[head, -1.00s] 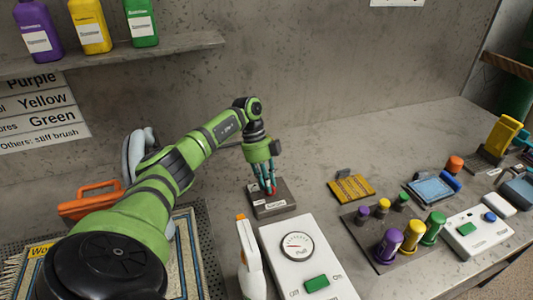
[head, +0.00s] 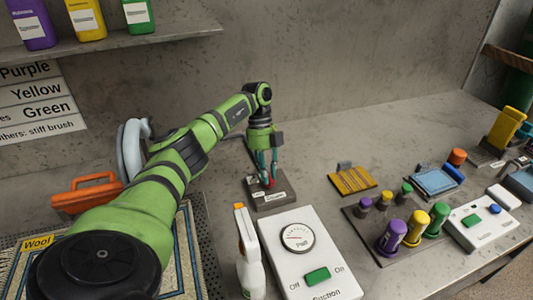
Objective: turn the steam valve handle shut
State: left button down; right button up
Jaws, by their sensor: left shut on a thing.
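The steam valve is a small grey box (head: 270,200) with a white label on its front, standing on the counter in the middle of the head view. Its red handle (head: 268,183) shows only in part between my fingers. My left gripper (head: 268,180) points down from above and is shut on the red handle. The fingers hide most of the handle, so its exact angle cannot be told. My right gripper is not in view.
A white suction panel (head: 325,265) with a gauge and green switch stands in front of the valve, beside a white spray bottle (head: 248,262). A yellow brush-like block (head: 352,181) and a rack of coloured bottles (head: 375,245) stand to the right. Bare counter lies behind.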

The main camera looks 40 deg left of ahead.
pick_arm(q)
jog(key=shift+s+d+f, duration=0.2)
jog(key=shift+d+f, duration=0.05)
jog(key=shift+f, duration=0.05)
jog(key=c, duration=1.1)
grip_release()
jog(key=shift+r, duration=0.1)
jog(key=shift+a, duration=0.1)
jog(key=shift+w+a+r, duration=0.15)
jog(key=shift+w+r, duration=0.1)
jog(key=shift+r, duration=0.3)
jog(key=v, duration=0.6)
jog(key=shift+r, duration=0.2)
jog(key=shift+a, duration=0.15)
